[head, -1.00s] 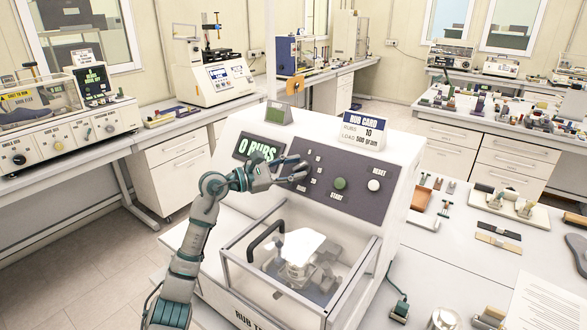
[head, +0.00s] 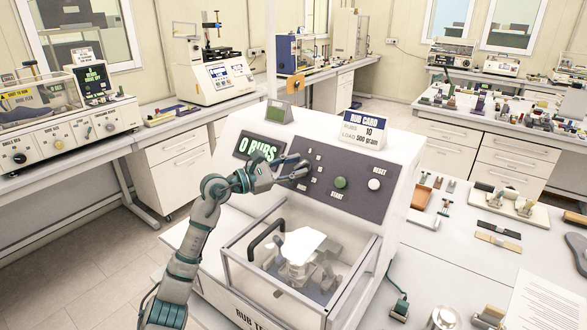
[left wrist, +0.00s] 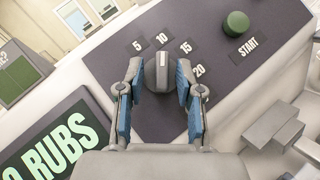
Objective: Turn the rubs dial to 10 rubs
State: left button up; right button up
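The rubs dial (left wrist: 160,76) is a grey knob on the dark panel of the white rub tester (head: 400,192). In the left wrist view the labels 5, 10, 15 and 20 stand around it. The pale mark on the knob points up toward the 10 label (left wrist: 162,40). My left gripper (head: 299,170) reaches the panel from the left. My right gripper is not in view.
The screen (head: 258,148) reads 0 RUBS. A green START button (head: 340,182) and a white RESET button (head: 374,185) are right of the dial. The rub card (head: 364,130) on top reads 10 rubs, 500 gram. A clear-walled box (head: 300,262) sits below the panel.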

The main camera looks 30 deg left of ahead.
pick_arm(q)
jog(key=v, duration=1.2)
jog(key=shift+f, duration=0.2)
jog(key=shift+w, duration=0.1)
